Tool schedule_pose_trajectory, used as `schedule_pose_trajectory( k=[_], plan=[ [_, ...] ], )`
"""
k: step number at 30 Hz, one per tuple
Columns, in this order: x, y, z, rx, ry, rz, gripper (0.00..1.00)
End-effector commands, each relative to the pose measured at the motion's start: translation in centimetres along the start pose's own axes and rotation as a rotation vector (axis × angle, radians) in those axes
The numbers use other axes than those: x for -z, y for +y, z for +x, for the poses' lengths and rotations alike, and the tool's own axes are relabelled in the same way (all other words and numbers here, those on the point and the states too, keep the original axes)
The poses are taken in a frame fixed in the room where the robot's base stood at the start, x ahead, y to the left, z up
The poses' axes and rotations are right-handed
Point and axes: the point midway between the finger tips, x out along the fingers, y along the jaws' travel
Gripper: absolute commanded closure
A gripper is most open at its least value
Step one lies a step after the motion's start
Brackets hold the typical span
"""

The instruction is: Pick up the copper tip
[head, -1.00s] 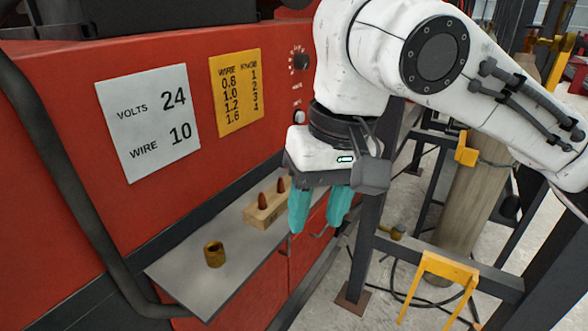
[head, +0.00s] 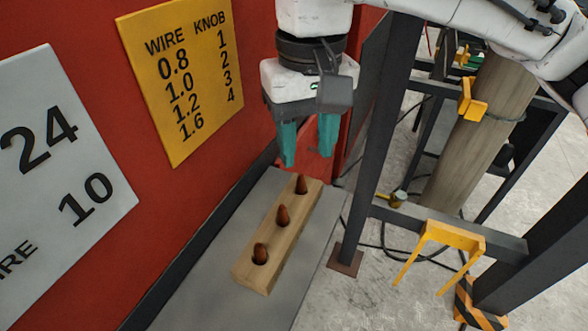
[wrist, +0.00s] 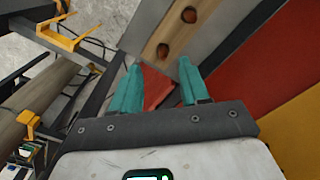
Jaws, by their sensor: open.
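Three copper tips stand upright in a row in a wooden block on a grey shelf: a near one (head: 260,253), a middle one (head: 283,215) and a far one (head: 301,184). My gripper (head: 306,160) is open and empty, with teal fingers pointing down, above the far end of the block (head: 262,277). In the wrist view two copper tips (wrist: 189,15) (wrist: 163,49) show in the block, beyond the open fingers (wrist: 156,80). The third tip is not seen there.
The grey shelf (head: 205,262) runs along the red machine wall (head: 85,255), which carries a yellow wire chart (head: 185,75). A dark steel post (head: 375,130) stands close to the right of my gripper. A yellow bracket (head: 445,240) sits on a rail at right.

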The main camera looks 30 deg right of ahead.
Motion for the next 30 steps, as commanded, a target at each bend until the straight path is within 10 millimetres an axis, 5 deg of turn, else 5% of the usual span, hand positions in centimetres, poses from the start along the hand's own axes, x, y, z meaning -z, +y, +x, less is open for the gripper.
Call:
schedule_pose_trajectory(
  k=[15, 24, 30],
  plan=[
    [0.7, -0.4, 6.0, 0.001, -0.001, -0.002, 0.55],
    [0.7, -0.4, 6.6, 0.002, 0.0, -0.001, 0.55],
    [0.7, -0.4, 6.5, 0.002, 0.0, -0.001, 0.73]
  ],
)
